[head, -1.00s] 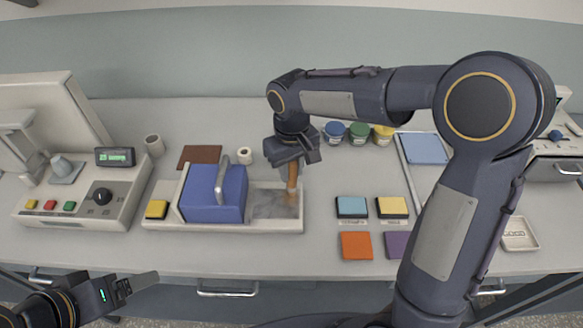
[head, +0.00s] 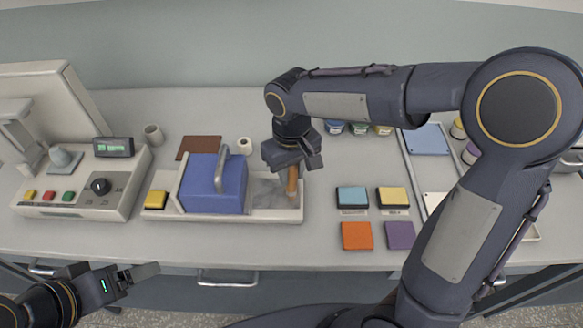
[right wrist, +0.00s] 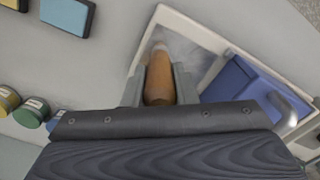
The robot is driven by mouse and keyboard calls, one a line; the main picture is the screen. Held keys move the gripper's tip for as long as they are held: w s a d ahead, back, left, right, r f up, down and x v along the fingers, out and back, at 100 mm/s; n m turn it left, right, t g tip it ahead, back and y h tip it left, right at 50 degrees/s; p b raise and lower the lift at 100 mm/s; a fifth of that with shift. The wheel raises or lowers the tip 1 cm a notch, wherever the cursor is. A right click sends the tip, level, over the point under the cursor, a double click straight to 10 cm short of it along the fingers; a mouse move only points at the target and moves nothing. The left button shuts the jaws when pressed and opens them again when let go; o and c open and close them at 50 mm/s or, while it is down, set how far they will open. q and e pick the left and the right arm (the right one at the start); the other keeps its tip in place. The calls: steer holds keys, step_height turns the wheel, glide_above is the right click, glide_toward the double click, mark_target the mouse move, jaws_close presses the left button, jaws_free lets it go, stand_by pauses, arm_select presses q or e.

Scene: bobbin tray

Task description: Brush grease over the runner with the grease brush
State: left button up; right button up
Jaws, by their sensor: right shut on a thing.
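My right gripper (head: 292,168) is shut on the grease brush (head: 292,183), which shows an orange-brown wooden handle. It points down over the right end of the long white tray (head: 230,217). In the right wrist view the handle (right wrist: 158,82) sits between the two fingers, with the grey surface under it. That smeared grey surface (head: 265,191), probably the runner, lies right of a blue block with a grey handle (head: 213,185). The bristles are hidden, so I cannot tell whether they touch. My left gripper (head: 148,270) is at the lower left, away from the tray; its jaw gap is unclear.
A yellow pad (head: 157,200) sits at the tray's left end. A control box with buttons (head: 75,195) stands further left. Coloured pads (head: 357,236) lie to the right, with several jars (head: 358,128) behind.

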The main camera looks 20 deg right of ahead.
steer(key=shift+w+f, duration=0.1)
steer(key=shift+w, duration=0.15)
steer(key=shift+s+a, duration=0.2)
steer(key=shift+s, duration=0.85)
stand_by(2.1)
steer(key=shift+r+p, duration=0.25)
steer(key=shift+p, duration=0.05)
step_height(320, 180, up, 4)
steer(key=p, duration=0.3)
steer(key=shift+r, duration=0.15)
